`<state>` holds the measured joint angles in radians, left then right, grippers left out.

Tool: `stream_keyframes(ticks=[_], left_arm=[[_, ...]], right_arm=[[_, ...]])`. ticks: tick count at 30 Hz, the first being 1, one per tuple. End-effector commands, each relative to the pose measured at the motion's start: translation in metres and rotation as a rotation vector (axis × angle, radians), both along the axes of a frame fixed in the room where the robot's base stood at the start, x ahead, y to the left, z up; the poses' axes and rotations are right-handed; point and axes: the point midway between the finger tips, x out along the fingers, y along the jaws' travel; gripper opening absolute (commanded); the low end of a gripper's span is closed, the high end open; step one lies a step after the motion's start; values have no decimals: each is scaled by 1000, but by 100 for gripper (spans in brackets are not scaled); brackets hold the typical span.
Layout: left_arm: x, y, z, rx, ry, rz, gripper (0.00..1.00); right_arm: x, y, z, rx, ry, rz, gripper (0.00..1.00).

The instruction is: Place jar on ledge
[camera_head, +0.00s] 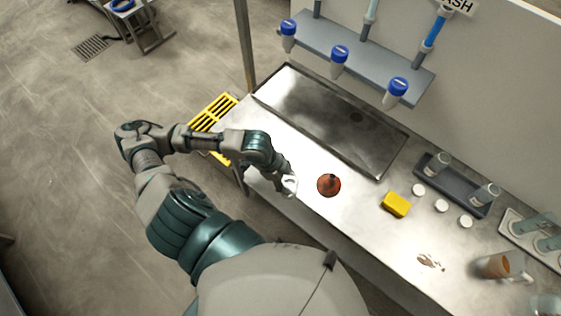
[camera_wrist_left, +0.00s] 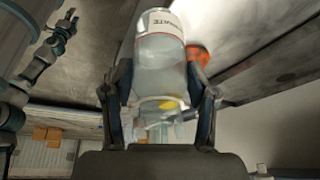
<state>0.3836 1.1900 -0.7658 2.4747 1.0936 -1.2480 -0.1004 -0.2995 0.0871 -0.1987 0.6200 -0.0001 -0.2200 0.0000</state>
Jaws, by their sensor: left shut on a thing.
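A clear jar (camera_wrist_left: 160,62) with a white label and printed text fills the middle of the left wrist view. My left gripper (camera_wrist_left: 160,85) is shut on it, one finger on each side. In the head view my left gripper (camera_head: 288,186) is at the near left edge of the steel counter; the jar there is a small pale shape, mostly hidden by the hand. A grey ledge (camera_head: 318,45) runs along the wall behind the sink, with several blue-capped containers along it. In the left wrist view a dark arm (camera_wrist_left: 45,65) shows at the left, its jaws unclear.
A reddish-brown cone-shaped object (camera_head: 329,186) stands on the counter right of my left gripper. The sink basin (camera_head: 330,118) is empty.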

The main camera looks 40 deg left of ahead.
Motion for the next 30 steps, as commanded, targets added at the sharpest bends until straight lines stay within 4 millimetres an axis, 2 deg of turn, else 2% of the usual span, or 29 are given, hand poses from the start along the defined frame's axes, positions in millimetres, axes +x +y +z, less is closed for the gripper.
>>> stream_keyframes(ticks=[5, 15, 21, 26, 30], left_arm=[[14, 6, -1, 3, -1, -10, 4], [91, 48, -7, 4, -2, -7, 4], [125, 68, -11, 5, -1, -10, 4], [134, 76, -14, 4, 0, -12, 4], [133, 77, -27, 3, 3, -12, 4]], right_arm=[[0, 0, 2, -1, 0, 0, 40], [0, 15, 10, 18, 0, -3, 40], [0, 12, 13, 15, -1, -2, 40], [1, 6, 14, 7, 0, 1, 40], [1, 2, 15, 3, -1, 1, 40]])
